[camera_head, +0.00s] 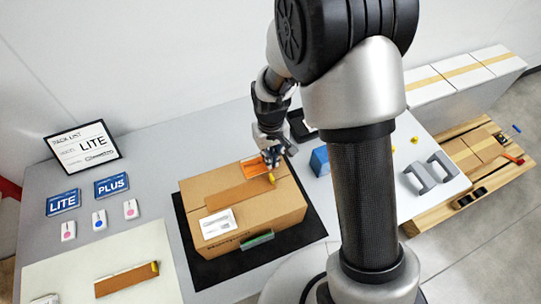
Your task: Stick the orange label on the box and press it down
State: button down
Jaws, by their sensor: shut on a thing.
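The closed cardboard box (282,204) sits on a black mat (316,226) on the table. The orange label (254,168) shows at the far part of the box top, just left of my gripper. My gripper (271,161) points down over the far right part of the box top and is shut on the orange label's right side. I cannot tell whether the label touches the cardboard or is just above it. The fingertips are small and partly hidden.
A brown strip (215,197) with a yellow end and a white label (217,223) are on the box top. A blue block (320,161) and grey handles (431,174) lie right. LITE (62,203) and PLUS (111,186) cards lie left. My arm hides the table's right-middle.

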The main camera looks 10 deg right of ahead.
jog(key=shift+f, duration=0.1)
jog(key=c, duration=1.7)
grip_release()
jog(key=shift+r+p, duration=2.6)
jog(key=shift+r, duration=0.95)
jog(key=shift+c, duration=0.3)
